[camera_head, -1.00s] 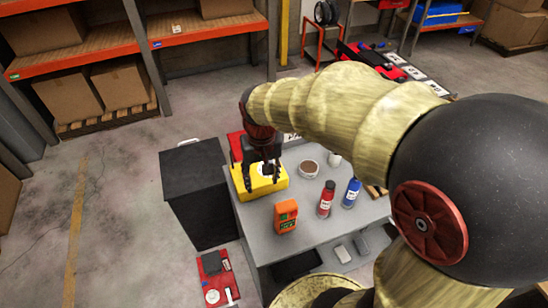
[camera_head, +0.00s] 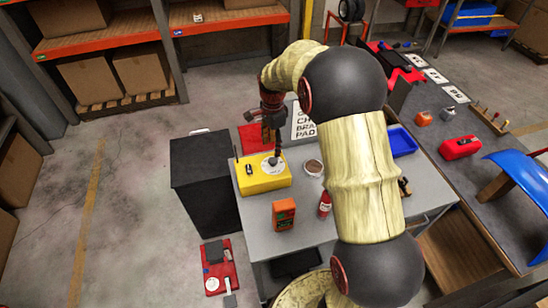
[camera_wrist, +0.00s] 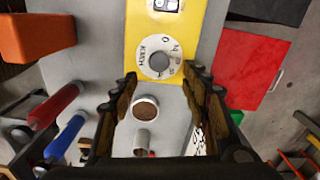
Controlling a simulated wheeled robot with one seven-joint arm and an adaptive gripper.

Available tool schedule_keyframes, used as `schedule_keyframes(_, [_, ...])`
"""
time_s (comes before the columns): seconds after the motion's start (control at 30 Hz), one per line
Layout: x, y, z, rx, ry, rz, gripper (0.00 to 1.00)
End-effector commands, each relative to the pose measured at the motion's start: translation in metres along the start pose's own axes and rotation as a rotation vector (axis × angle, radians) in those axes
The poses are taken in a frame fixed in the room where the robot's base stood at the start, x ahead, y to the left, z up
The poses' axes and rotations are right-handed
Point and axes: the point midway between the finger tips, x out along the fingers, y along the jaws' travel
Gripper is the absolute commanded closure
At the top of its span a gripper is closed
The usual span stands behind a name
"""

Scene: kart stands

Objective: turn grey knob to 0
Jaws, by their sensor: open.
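The grey knob (camera_wrist: 159,62) sits at the centre of a white round dial (camera_wrist: 146,50) on a yellow box (camera_wrist: 145,85). A 0 shows near the dial's edge, with other marks around it; I cannot tell where the knob points. In the head view, the yellow box (camera_head: 258,186) stands on the grey table and the dial (camera_head: 268,174) is partly behind my gripper (camera_head: 276,159). In the wrist view, my gripper (camera_wrist: 162,76) is open, its fingers on either side of the knob's lower side. I cannot tell if they touch the box.
An orange meter (camera_head: 284,214) and a red bottle (camera_head: 324,206) stand in front on the table. A round brown-filled tin (camera_head: 313,167) is right of the box. A black cabinet (camera_head: 203,180) stands left. A blue tray (camera_head: 402,143) lies at the right.

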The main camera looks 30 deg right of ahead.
Motion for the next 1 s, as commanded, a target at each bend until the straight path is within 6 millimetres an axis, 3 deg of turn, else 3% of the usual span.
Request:
schedule_keyframes(0.5, [0.069, 0.001, 0.000, -0.002, 0.000, 0.003, 0.53])
schedule_keyframes(0.87, [0.074, 0.001, 0.000, -0.002, 0.000, 0.001, 0.53])
schedule_keyframes(1.0, [0.074, 0.001, 0.000, -0.002, 0.000, 0.001, 0.60])
